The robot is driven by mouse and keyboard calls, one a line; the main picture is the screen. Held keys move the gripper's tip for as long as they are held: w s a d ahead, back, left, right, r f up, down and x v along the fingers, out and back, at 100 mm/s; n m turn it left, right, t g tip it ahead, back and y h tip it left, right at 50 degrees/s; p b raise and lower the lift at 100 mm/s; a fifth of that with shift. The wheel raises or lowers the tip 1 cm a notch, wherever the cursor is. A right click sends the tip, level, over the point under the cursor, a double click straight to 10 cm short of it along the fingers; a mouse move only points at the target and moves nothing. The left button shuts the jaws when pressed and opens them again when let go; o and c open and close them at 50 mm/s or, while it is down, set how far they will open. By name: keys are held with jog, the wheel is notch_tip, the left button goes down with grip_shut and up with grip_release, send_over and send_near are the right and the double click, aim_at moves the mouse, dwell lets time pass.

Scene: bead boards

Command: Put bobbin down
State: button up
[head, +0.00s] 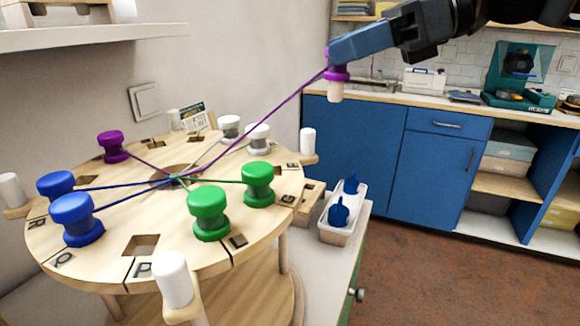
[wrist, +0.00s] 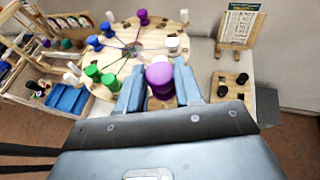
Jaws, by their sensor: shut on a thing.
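My gripper (head: 330,58) is shut on a purple bobbin (head: 337,73) in the head view, held in the air to the right of and above the round wooden board (head: 118,272). In the wrist view the held purple bobbin (wrist: 159,78) sits between the two blue fingers. A purple thread (head: 262,119) runs taut from it to the board's centre. Another purple bobbin (head: 112,146) stands at the board's far left. Blue bobbins (head: 76,218) stand at the left, green bobbins (head: 209,212) at the front right, white bobbins (head: 258,138) at the back right.
White-topped pegs (head: 172,278) stand around the board's rim. Empty square slots (head: 141,246) show in the board. Blue cabinets (head: 352,140) stand further back.

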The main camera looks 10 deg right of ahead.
send_over(283, 172)
notch_tip(283, 172, down, 6)
jog(key=shift+f, duration=0.15)
jog(key=shift+f+p, duration=0.4)
jog(key=shift+f, duration=1.6)
jog(key=shift+f+b, duration=0.2)
jog(key=shift+b, duration=0.1)
jog(key=o, duration=1)
jog(key=shift+r, duration=0.1)
jog(key=shift+o, duration=0.2)
jog(key=shift+r+p, duration=0.15)
jog(key=shift+p, duration=0.15)
jog(key=v, duration=1.2)
jog(key=shift+b, duration=0.4)
